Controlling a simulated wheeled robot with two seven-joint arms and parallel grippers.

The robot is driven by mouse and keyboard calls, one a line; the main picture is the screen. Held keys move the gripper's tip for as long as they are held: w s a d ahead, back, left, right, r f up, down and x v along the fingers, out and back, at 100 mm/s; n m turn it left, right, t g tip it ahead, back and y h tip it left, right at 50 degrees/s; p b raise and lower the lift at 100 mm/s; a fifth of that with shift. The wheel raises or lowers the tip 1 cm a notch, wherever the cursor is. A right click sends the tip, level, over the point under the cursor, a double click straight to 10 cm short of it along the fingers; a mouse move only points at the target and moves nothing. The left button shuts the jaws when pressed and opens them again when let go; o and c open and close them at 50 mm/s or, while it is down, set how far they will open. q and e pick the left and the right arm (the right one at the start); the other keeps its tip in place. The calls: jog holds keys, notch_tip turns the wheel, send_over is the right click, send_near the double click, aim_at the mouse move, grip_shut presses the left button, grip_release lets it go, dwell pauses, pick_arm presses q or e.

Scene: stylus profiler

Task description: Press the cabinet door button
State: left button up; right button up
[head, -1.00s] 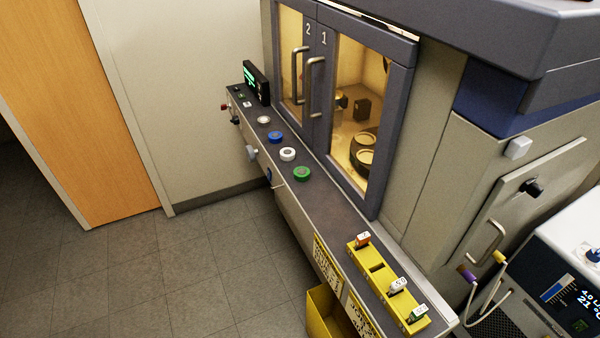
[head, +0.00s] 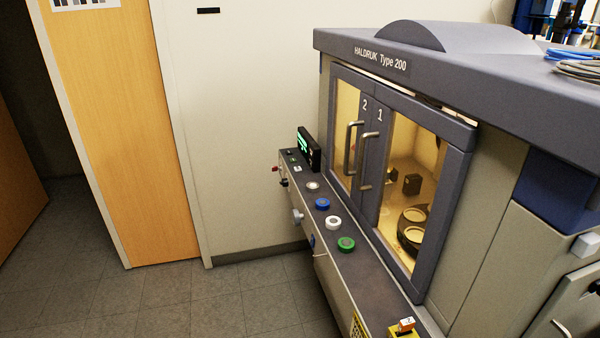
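The cabinet (head: 470,165) stands at the right in the head view, with two glazed doors marked 2 and 1. The left door (head: 345,140) and the right door (head: 412,180) look closed, each with a vertical handle. On the ledge (head: 375,275) in front is a row of round buttons: a pale one (head: 313,186), a blue one (head: 322,203), a white one (head: 333,223) and a green one (head: 346,244). No labels on them can be read. Neither of my grippers is in view.
A small black display (head: 309,148) with green text stands at the ledge's far end. A knob (head: 297,216) sticks out from the ledge's front. A yellow holder (head: 404,331) shows at the bottom edge. The floor (head: 190,305) at the left is clear.

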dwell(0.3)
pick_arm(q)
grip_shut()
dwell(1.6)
